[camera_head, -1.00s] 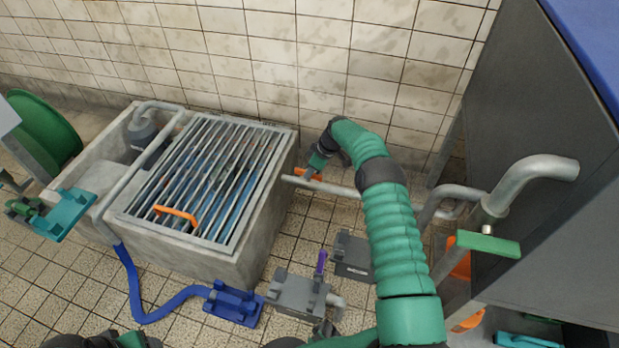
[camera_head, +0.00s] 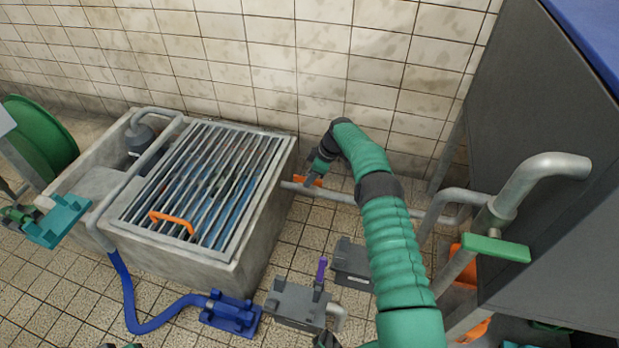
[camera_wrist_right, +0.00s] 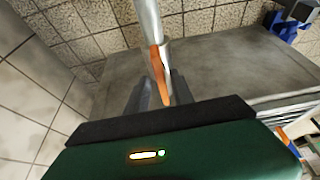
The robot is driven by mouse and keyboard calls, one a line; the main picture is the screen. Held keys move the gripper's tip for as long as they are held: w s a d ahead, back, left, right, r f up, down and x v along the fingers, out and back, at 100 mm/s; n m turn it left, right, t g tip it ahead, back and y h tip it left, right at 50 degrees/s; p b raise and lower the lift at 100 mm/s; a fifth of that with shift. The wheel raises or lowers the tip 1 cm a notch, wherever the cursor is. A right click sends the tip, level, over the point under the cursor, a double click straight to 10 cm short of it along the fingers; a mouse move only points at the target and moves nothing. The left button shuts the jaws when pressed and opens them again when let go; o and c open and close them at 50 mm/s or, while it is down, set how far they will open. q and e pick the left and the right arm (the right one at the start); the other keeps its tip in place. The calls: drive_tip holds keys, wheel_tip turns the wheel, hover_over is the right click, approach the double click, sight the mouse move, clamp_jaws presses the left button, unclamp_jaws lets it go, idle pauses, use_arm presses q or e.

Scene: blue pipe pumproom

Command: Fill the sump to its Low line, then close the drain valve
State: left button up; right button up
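The sump (camera_head: 185,260) is a concrete basin at left with a metal grate over it. Blue shows beneath the bars; I cannot read any level line. A grey pipe (camera_head: 345,196) leaves its right side, carrying an orange lever (camera_head: 314,181), apparently the drain valve's. My right gripper (camera_head: 307,181) is at this lever, partly hidden by its own wrist. In the right wrist view, the orange lever (camera_wrist_right: 158,75) lies between the two dark fingers (camera_wrist_right: 159,88), along the pipe. The fingers look apart, with a narrow gap beside the lever.
An orange handle (camera_head: 172,220) sits on the grate. A blue hose (camera_head: 150,317) runs to a blue floor block (camera_head: 232,312). A grey block with a purple lever (camera_head: 321,270) stands nearby. At right are pipes with a green lever (camera_head: 495,247) and a large grey cabinet (camera_head: 550,150).

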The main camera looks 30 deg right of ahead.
drive_tip(key=p+v, duration=0.9)
drive_tip(key=v, duration=0.7)
drive_tip(key=shift+r+p, duration=0.3)
drive_tip(key=shift+s, duration=0.1)
